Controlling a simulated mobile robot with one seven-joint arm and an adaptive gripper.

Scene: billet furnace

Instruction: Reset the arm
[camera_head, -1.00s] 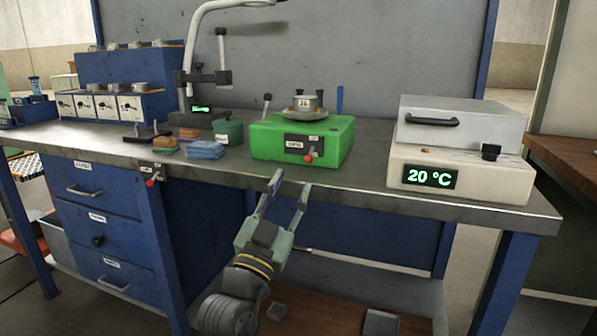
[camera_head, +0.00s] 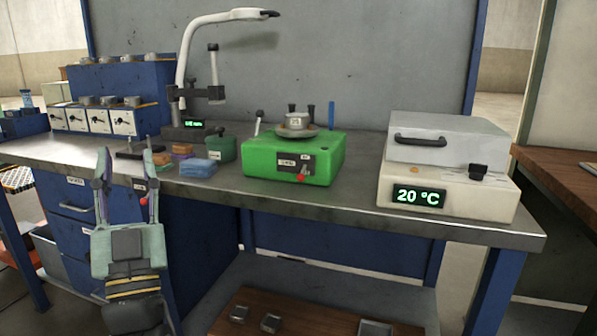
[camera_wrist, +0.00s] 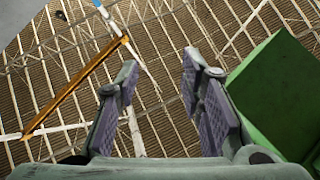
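My gripper (camera_head: 125,186) is at the lower left of the head view, in front of the bench and its blue drawers, with its fingers pointing up. The two fingers stand apart with nothing between them. In the wrist view my gripper (camera_wrist: 160,95) is also open and empty, and the ribbed ceiling with its beams shows behind the fingers.
The steel bench (camera_head: 350,210) holds a green box (camera_head: 262,158), a white furnace (camera_head: 440,185) reading 20 °C, blue cloths (camera_head: 199,168), a green canister (camera_head: 222,148) and a lamp arm (camera_head: 184,60). A green surface (camera_wrist: 280,95) is at the right of the wrist view.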

